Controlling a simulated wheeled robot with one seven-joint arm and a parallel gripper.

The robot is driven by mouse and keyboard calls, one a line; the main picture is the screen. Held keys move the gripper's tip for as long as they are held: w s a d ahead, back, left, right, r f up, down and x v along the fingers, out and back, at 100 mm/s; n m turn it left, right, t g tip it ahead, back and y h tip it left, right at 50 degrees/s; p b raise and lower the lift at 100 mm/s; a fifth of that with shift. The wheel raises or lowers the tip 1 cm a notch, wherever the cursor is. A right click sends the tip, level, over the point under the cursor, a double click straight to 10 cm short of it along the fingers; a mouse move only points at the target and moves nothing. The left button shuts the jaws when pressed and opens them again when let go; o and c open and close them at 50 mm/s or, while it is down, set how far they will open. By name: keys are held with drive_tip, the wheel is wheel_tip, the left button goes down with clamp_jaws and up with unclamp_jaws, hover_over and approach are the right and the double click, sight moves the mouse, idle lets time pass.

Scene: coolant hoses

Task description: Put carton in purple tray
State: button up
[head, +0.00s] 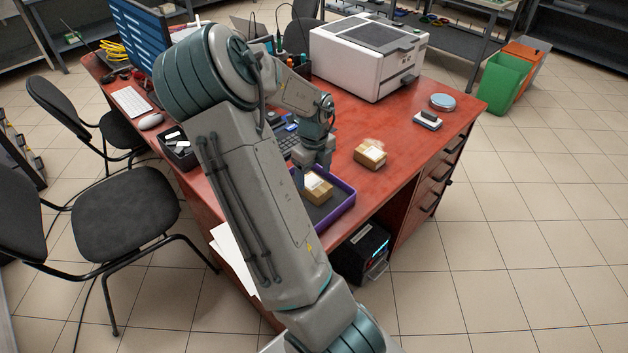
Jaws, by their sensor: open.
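The purple tray (345,209) lies near the front edge of the red desk, partly hidden behind my arm. A small brown carton (320,190) with a white label sits inside it, toward its far side. A second similar carton (371,154) with a white label rests on the desk to the right of the tray, outside it. My gripper (312,168) points down just above and behind the carton in the tray. It is open, and its fingertips are hard to make out, so I cannot tell whether they touch that carton.
A white printer (370,58) stands at the back right of the desk (425,120). A stapler-like item (427,120) and a round blue-white dish (442,102) lie to the right. A black box (178,150) sits left of my arm. Desk space right of the second carton is clear.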

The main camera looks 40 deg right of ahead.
sight(314, 183)
wheel_tip(314, 183, up, 8)
drive_tip(key=s+a+r+n+t, duration=0.1)
drive_tip(key=s+a+r+n, duration=0.2)
drive_tip(key=a+n, duration=0.6)
drive_tip(key=s+a+r+n+t, duration=0.1)
drive_tip(key=s+a+n, duration=0.5)
drive_tip(key=n, duration=0.8)
drive_tip(key=s+a+r+n+t, duration=0.1)
drive_tip(key=s+a+r+n, duration=0.3)
drive_tip(key=a+n, duration=0.8)
drive_tip(key=shift+s+r+p, duration=0.3)
drive_tip(key=shift+r+p, duration=0.05)
drive_tip(key=shift+c, duration=0.4)
